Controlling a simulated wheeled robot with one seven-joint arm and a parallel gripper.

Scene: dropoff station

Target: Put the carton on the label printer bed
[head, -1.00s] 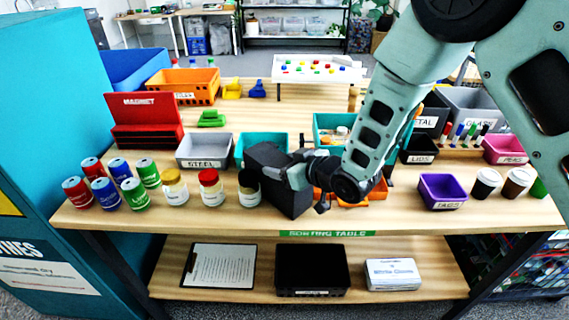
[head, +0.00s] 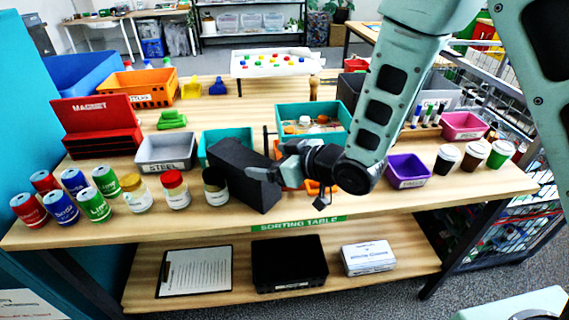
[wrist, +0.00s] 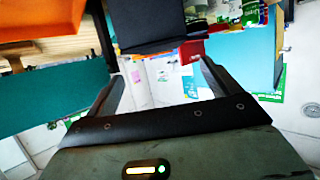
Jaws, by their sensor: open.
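I cannot pick out a carton for certain, and no label printer bed shows in either view. The closest thing to a carton is a white printed box (head: 368,257) on the lower shelf of the sorting table. My gripper's fingers (wrist: 160,68) are open and empty in the wrist view. In the head view the dark blocky end of my arm hangs over the front part of the tabletop, beside the jars. My gripper is well above and apart from the white box.
The sorting table (head: 100,222) carries cans, jars (head: 175,190), a grey steel bin (head: 166,152), teal bins, a purple bin (head: 407,170) and cups (head: 473,154). A clipboard (head: 195,272) and black tray (head: 289,263) lie on the lower shelf. Grey floor is free at front right.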

